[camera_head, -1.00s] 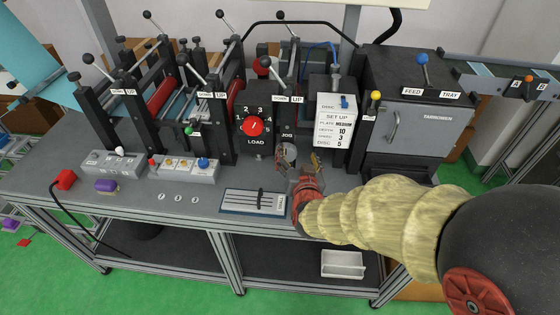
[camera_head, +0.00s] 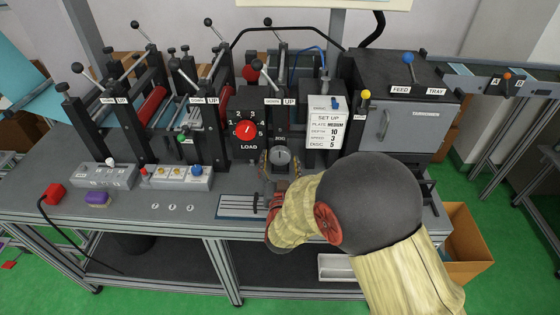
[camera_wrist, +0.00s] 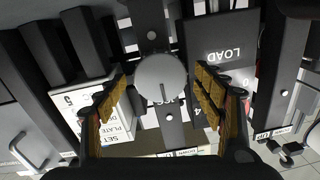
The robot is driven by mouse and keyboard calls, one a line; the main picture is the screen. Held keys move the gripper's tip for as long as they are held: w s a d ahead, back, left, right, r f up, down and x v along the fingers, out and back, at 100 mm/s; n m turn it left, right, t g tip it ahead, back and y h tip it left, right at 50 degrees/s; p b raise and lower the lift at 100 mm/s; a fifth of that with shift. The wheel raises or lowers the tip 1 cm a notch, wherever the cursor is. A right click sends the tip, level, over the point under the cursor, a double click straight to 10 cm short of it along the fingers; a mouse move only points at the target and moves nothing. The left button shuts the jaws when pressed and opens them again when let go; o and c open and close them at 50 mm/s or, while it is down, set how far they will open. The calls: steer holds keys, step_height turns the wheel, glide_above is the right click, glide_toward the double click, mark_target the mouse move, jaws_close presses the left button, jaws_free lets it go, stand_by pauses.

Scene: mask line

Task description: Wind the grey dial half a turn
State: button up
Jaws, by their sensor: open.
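The grey dial (camera_head: 281,157) is a round knob low on the machine's front, under the JOG label. In the wrist view the dial (camera_wrist: 160,80) shows its flat face with a dark line running from near its centre to the lower edge of the picture of it. My gripper (camera_head: 280,165) is in front of the dial, with one finger on each side. In the wrist view my gripper (camera_wrist: 158,77) is open, its tan-padded fingertips left and right of the dial. Gaps show between pads and dial; their depth against the dial is hard to tell.
The red LOAD dial (camera_head: 246,131) is just left of the grey dial, and the white SET UP card (camera_head: 326,129) is to the right. A slider panel (camera_head: 238,206) lies on the bench below. Black posts and levers stand close around the grey dial.

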steer(key=shift+w, duration=0.55)
steer(key=c, duration=1.1)
steer(key=shift+c, duration=0.3)
